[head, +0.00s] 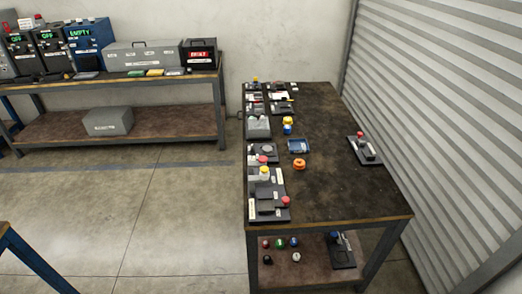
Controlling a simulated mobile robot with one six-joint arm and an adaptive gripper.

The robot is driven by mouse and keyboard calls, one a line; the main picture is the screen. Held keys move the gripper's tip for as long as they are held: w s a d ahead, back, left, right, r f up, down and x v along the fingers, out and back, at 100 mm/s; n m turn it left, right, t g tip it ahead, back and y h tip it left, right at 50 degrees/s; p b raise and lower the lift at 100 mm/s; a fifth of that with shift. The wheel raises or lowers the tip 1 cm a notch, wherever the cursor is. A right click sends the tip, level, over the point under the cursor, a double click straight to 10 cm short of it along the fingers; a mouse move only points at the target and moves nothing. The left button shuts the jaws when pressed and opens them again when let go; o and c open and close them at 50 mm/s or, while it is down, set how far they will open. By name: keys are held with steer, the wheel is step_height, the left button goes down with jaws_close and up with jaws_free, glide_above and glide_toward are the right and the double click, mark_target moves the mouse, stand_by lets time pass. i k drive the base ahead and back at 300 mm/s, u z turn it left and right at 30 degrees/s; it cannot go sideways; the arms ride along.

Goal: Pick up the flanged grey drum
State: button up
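I cannot pick out the flanged grey drum with certainty. A small grey-white round piece (297,257) lies among several small coloured pieces on the lower shelf (318,270) of the dark worktable; it is too small to make out a flange. A flat round grey part (267,151) also shows on a device along the table's left edge. My gripper is not in view.
The dark-topped worktable (345,195) carries devices along its left edge, a blue tray (298,146), an orange ring-like piece (299,164) and a red-button device (365,150). A bench (170,82) with boxes stands back left. Open floor (175,215) lies left of the table.

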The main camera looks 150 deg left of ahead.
mark_target(266, 149)
steer(key=z, duration=0.6)
steer(key=k, duration=0.15)
steer(key=u, duration=3.3)
steer(key=k, duration=0.15)
steer(key=u, duration=0.85)
steer(key=i, duration=0.6)
steer(key=z, duration=0.1)
